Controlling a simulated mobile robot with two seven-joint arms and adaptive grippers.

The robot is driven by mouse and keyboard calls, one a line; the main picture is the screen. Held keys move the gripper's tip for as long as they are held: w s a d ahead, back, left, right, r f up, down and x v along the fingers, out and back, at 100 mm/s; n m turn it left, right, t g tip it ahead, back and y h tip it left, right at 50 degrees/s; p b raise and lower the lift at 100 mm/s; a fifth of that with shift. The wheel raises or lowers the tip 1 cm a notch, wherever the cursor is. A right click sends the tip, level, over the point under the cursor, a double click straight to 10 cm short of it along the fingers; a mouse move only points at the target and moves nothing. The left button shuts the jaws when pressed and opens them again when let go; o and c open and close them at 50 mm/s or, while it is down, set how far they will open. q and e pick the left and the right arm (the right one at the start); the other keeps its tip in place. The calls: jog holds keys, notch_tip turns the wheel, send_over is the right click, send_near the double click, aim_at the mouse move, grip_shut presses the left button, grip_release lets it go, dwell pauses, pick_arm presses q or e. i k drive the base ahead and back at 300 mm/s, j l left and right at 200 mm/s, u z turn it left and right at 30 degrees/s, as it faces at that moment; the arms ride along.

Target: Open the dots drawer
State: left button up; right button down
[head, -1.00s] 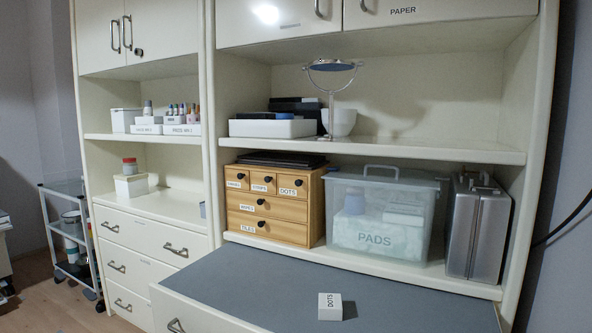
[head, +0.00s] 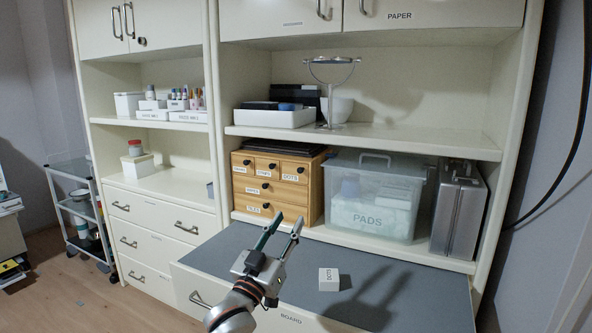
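The small wooden drawer unit (head: 308,201) stands on the lower shelf in the head view. Its dots drawer (head: 291,171) is the top right one, with a dark knob, and looks closed. My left gripper (head: 284,229) is in front of and below the unit, over the grey worktop. Its two fingers are spread apart with nothing between them, and they point up toward the unit. My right gripper is not in view.
A clear PADS bin (head: 372,222) stands right of the unit, then a silver case (head: 458,212). A round mirror (head: 331,70) stands on the shelf above. The grey worktop (head: 400,283) is mostly bare. A wheeled cart (head: 78,205) stands far left.

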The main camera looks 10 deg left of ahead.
aim_at(295, 172)
jog(key=i+j, duration=0.15)
jog(key=i, duration=0.3)
jog(key=i+j, duration=0.1)
jog(key=i, duration=0.3)
